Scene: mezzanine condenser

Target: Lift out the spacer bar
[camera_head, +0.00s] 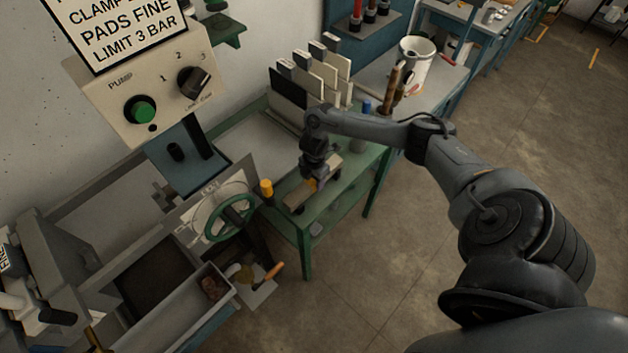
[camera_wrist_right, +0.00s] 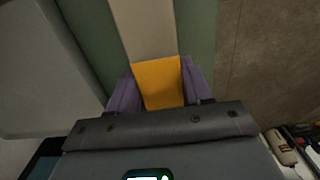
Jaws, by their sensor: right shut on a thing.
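The spacer bar is a pale beige bar with a yellow-orange band. In the head view the bar (camera_head: 297,200) lies along the near end of the green bench (camera_head: 305,226); I cannot tell whether it touches the bench top. My right gripper (camera_head: 317,183) points down over the bar's middle. In the right wrist view the purple fingers of my right gripper (camera_wrist_right: 158,90) are on either side of the yellow band of the bar (camera_wrist_right: 146,28), shut on it. The bar's far part runs away between green strips. My left gripper is in neither view.
A rack of upright plates (camera_head: 312,80) is behind my right wrist. A white jug (camera_head: 411,67) stands farther back. Open floor (camera_head: 370,270) lies right of the bench.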

